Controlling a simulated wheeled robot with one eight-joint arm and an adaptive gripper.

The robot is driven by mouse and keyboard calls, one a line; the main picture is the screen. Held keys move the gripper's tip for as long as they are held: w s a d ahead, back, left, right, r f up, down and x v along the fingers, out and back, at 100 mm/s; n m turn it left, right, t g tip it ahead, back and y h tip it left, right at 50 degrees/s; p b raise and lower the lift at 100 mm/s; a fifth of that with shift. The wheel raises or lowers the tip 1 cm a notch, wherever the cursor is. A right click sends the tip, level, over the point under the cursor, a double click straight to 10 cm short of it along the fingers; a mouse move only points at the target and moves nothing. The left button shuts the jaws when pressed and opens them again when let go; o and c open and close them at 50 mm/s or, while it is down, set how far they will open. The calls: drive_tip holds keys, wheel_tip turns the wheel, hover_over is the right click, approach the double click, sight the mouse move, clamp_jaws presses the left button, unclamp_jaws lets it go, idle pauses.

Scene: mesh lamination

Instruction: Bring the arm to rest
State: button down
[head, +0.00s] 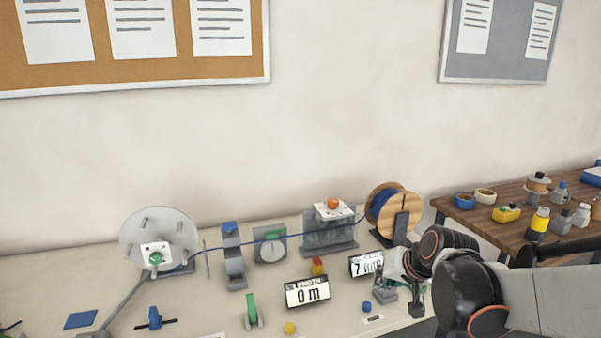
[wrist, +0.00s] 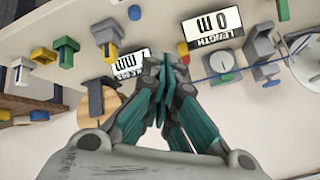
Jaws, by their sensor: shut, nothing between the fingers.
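My gripper (wrist: 166,65) fills the lower middle of the wrist view. Its two dark-and-teal fingers are brought together at the tips, with nothing held between them. It hangs above the bench, with its tips near the length display (wrist: 213,32) in the picture and apart from it as far as I can tell. In the head view my arm reaches in from the right, bent over the right end of the pale bench (head: 215,305). The fingers are mostly hidden there behind my own arm links.
A wooden spool (head: 408,204) of blue cable stands near my arm. The cable runs left past a gauge (head: 270,252) to a grey reel (head: 150,222). Two displays stand in front. A brown table (head: 480,222) with tools is at right.

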drive_tip(key=s+r+n+h, duration=0.2)
drive_tip(key=s+r, duration=0.1)
drive_tip(key=s, duration=2)
drive_tip(key=shift+d+n, duration=0.3)
drive_tip(key=shift+d, duration=0.05)
